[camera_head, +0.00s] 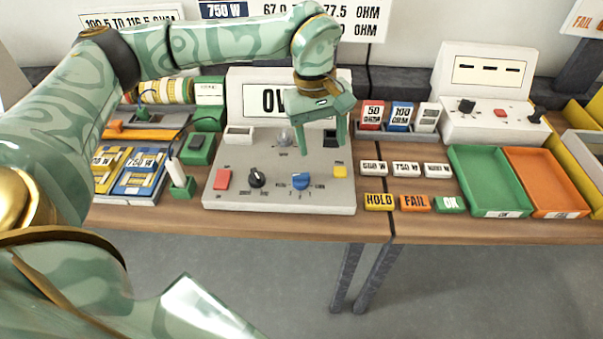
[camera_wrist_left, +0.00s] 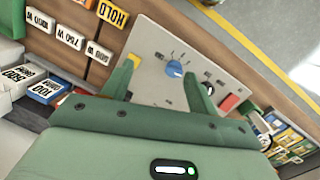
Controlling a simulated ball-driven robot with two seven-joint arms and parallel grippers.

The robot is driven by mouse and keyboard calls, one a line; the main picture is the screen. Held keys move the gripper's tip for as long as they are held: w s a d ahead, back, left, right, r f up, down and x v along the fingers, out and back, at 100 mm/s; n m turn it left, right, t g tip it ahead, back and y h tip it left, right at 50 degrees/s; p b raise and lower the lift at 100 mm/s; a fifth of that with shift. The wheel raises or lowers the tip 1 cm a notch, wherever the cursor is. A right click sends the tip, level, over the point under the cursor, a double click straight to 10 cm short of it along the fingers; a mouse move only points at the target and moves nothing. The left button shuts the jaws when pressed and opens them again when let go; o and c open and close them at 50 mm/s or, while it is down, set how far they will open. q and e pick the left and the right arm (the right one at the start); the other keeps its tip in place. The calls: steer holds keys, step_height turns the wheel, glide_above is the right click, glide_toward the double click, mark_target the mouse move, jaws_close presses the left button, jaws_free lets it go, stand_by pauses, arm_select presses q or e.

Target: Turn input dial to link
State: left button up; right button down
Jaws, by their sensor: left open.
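The grey control panel (camera_head: 330,198) stands on the bench with a black dial (camera_head: 257,177) and a blue dial (camera_head: 300,181) on its face. The small print around the dials is too small to read, so I cannot tell which is the input dial. My left gripper (camera_head: 321,150) is open and empty, fingers down, above and behind the blue dial and apart from it. In the left wrist view the blue dial (camera_wrist_left: 174,68) shows between the fingers of the left gripper (camera_wrist_left: 159,72), beyond their tips. My right gripper is not in view.
A red button (camera_head: 222,179) and a yellow button (camera_head: 339,171) flank the dials. The display (camera_head: 258,98) behind is partly hidden by my gripper. Labelled blocks, a green tray (camera_head: 489,205) and an orange tray (camera_head: 545,208) lie right; blue and yellow pieces (camera_head: 140,172) lie left.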

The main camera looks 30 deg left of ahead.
arm_select(q)
steer(key=r+y, duration=0.1)
steer(key=y, duration=0.1)
glide_above(301, 174)
step_height(301, 174, down, 15)
steer(key=b, duration=0.4)
steer(key=shift+f+b, duration=0.1)
steer(key=shift+b, duration=0.25)
steer(key=shift+n, duration=0.3)
steer(key=c, duration=0.9)
